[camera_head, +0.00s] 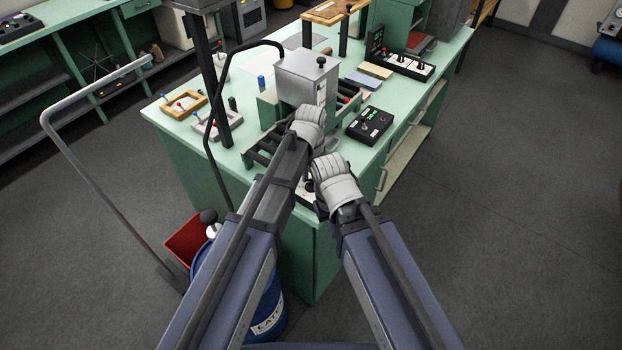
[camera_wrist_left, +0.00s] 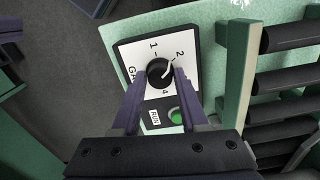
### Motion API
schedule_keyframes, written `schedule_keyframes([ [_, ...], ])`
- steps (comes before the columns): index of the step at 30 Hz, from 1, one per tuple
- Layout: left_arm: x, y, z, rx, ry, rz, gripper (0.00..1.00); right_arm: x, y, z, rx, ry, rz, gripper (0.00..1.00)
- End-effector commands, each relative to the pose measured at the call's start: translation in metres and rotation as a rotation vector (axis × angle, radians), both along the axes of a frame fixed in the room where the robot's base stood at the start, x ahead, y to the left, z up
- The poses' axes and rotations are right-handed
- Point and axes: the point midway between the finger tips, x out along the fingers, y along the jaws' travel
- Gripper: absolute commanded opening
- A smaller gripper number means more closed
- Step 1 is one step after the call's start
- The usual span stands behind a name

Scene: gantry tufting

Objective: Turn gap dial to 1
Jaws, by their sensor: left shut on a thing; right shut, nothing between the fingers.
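The gap dial is a black round knob (camera_wrist_left: 158,72) on a white panel (camera_wrist_left: 132,52) marked 1, 2 and 4. Its white pointer slants toward the 2. My left gripper (camera_wrist_left: 160,80) is shut on the knob, one purple finger on each side. A green button and a RUN label sit below the dial, partly behind the fingers. In the head view the panel (camera_head: 306,198) shows only in part, between my arms at the bench's near corner. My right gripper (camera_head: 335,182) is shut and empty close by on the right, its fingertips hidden.
Black rollers (camera_wrist_left: 286,84) in a green frame lie right of the dial panel. On the bench stand a grey metal box (camera_head: 307,78) and a black box with a green display (camera_head: 370,125). A blue drum (camera_head: 268,312) and a red bin (camera_head: 187,240) stand beside the bench.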

Motion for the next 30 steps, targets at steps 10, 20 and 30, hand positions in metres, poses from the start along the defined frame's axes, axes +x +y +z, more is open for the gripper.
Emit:
schedule_keyframes([
  [10, -0.0002, 0.0001, -0.0001, 0.0, 0.0, 0.329, 0.0, 0.0, 0.0, -0.0001, 0.0, 0.0, 0.0, 0.0],
  [20, -0.0001, 0.0, -0.0001, 0.0, 0.0, 0.624, 0.0, 0.0, 0.0, -0.0001, 0.0, 0.0, 0.0, 0.0],
  [30, -0.0002, 0.0001, -0.0001, 0.0, 0.0, 0.835, 0.0, 0.0, 0.0, -0.0001, 0.0, 0.0, 0.0, 0.0],
])
